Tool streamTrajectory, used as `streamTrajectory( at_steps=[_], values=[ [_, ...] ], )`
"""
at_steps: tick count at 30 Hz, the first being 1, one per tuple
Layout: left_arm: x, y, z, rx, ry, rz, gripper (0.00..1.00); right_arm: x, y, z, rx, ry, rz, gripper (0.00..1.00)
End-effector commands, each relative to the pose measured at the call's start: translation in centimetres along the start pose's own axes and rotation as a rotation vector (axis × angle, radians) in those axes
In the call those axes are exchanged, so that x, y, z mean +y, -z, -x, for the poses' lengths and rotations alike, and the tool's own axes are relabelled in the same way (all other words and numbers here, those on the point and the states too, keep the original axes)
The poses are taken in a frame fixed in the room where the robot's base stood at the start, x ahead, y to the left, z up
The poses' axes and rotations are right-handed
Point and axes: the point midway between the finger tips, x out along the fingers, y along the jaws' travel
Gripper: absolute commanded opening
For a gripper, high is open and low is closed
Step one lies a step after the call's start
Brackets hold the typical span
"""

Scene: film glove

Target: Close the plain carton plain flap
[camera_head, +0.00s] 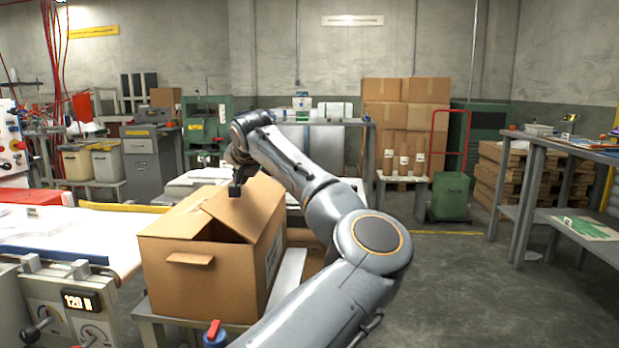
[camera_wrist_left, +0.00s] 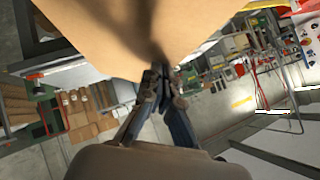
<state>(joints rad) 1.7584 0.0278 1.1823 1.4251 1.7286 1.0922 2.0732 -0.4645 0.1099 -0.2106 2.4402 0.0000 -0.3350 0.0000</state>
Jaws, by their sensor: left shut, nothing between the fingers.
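The plain carton (camera_head: 196,275) stands on a low grey stand, with its top partly open and a dark gap between the flaps. One flap (camera_head: 252,208) slopes up under my gripper, and another (camera_head: 185,220) lies low at the left. A small tab (camera_head: 190,259) sticks out from the front face. My left gripper (camera_head: 237,190) is at the upper edge of the sloping flap, its fingers together. In the left wrist view, the shut fingertips (camera_wrist_left: 162,75) are against or very close to brown cardboard (camera_wrist_left: 125,35); contact is unclear. My right gripper is out of view.
A white conveyor (camera_head: 75,235) with a control box (camera_head: 75,300) is left of the carton. Stacked boxes (camera_head: 405,103) and a green bin (camera_head: 450,195) stand behind. A workbench (camera_head: 560,150) is at right. The floor (camera_head: 470,280) between is clear.

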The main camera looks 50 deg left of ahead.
Motion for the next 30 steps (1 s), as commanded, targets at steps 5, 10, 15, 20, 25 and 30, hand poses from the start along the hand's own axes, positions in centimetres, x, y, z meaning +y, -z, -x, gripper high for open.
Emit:
streamTrajectory(
  at_steps=[5, 10, 15, 20, 25, 30],
  values=[
    [-0.6, -1.4, -1.4, -0.001, -0.118, 0.123, 0.0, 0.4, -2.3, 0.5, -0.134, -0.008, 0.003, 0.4],
    [-0.7, -2.7, -2.6, 0.0, -0.22, 0.225, 0.0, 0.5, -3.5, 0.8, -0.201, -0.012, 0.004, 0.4],
    [-0.4, -3.7, -3.7, 0.0, -0.304, 0.307, 0.0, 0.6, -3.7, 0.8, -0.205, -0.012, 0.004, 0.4],
    [-0.1, -4.3, -4.3, -0.001, -0.321, 0.322, 0.0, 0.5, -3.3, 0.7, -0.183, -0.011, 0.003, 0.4],
    [0.0, -4.8, -4.7, -0.001, -0.32, 0.321, 0.0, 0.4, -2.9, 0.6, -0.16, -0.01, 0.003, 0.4],
    [0.1, -4.9, -4.9, -0.001, -0.319, 0.32, 0.0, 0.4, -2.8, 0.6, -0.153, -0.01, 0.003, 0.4]
  ],
)
